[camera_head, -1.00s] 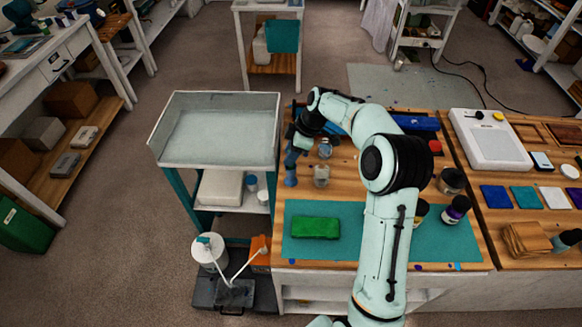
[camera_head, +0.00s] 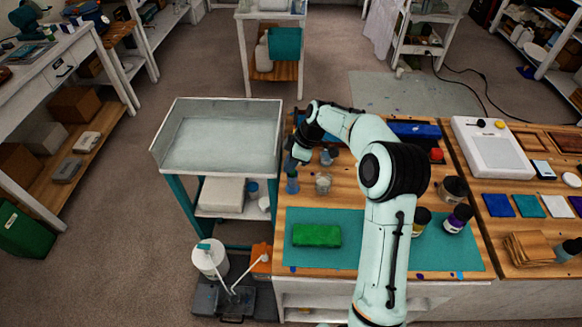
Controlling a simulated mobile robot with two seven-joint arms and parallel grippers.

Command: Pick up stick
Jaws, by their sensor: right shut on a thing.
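My right gripper (camera_head: 299,152) is at the back left of the wooden worktable (camera_head: 345,170). It is shut, above and beside a small blue upright item (camera_head: 292,184). The stick is too small or too hidden behind the gripper to make out clearly; what the jaws hold fits it. A clear cup (camera_head: 323,183) stands just to the right and nearer. My left gripper is out of view.
A green block (camera_head: 316,235) lies on a teal mat (camera_head: 300,262) in front. Dark jars (camera_head: 457,219) stand to the right of my arm. A grey-topped cart (camera_head: 220,140) stands left of the table. A white scale (camera_head: 490,145) is at the right.

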